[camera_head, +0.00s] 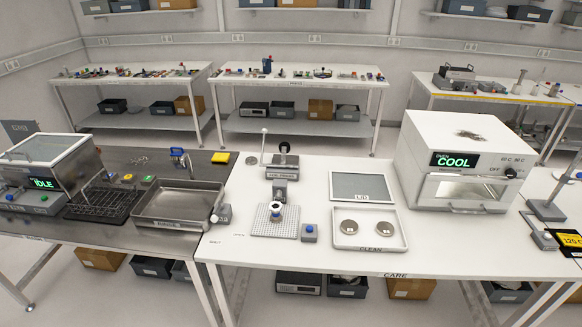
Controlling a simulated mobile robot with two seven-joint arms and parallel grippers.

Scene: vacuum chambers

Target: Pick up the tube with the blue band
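I cannot make out a tube with a blue band for certain in the head view. A small upright blue item (267,65) stands on the back middle table, too small to identify. A blue-and-metal fitting (179,157) sits behind the steel basin on the dark bench. Several small parts with coloured ends lie on the back tables, also too small to tell apart. Neither of my grippers is in view.
The dark bench carries a steel basin (160,219) and a box reading IDLE (85,157). Floor lies behind them.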

